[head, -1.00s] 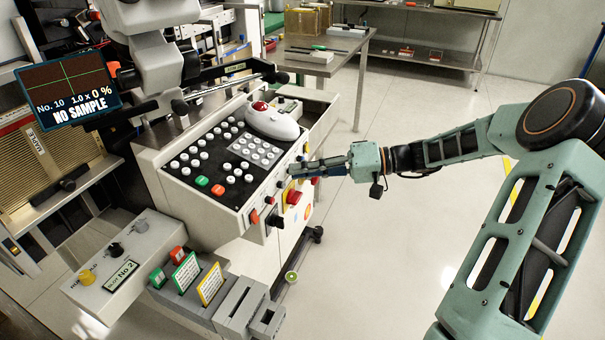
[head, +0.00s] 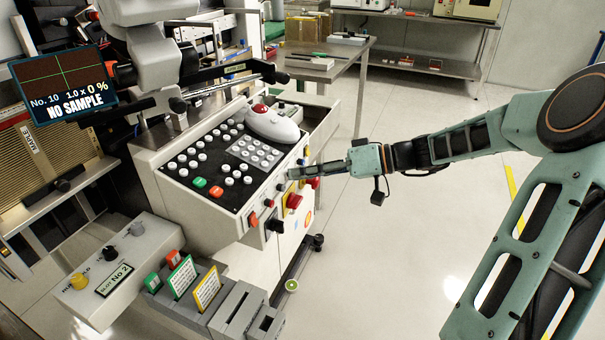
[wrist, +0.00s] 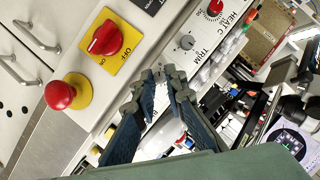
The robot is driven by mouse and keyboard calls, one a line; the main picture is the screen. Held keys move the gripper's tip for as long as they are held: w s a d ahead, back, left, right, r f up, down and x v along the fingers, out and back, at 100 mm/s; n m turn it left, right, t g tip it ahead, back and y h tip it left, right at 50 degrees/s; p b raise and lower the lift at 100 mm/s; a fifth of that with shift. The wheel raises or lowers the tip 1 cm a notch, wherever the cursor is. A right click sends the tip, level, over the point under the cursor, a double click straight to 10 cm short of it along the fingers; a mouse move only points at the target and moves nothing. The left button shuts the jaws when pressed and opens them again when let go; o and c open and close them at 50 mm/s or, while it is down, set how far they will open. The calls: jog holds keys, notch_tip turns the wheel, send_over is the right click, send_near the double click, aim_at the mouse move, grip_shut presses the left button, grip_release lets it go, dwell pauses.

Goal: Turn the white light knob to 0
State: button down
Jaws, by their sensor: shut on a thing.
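My gripper (head: 291,174) is at the right part of the machine's front control panel, its fingertips against the panel face. It also shows in the wrist view (wrist: 161,76), where the two dark blue fingers are closed in on something small at the panel. The fingertips hide most of that thing, and I take it to be the white light knob. Its pointer and scale cannot be read. Near the fingertips are a small grey TRIM knob (wrist: 186,43) and a red-centred HEAT knob (wrist: 214,9).
A red rotary switch (wrist: 104,40) on a yellow plate and a red mushroom button (wrist: 61,95) stick out close to the fingers. The sloped black keypad (head: 215,165) lies above the panel, with a white trackball unit (head: 272,126). Open floor lies to the right.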

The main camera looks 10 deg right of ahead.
jog(key=c, duration=2)
grip_release()
jog(key=shift+o, duration=0.2)
jog(key=shift+d, duration=0.1)
jog(key=v, duration=1.2)
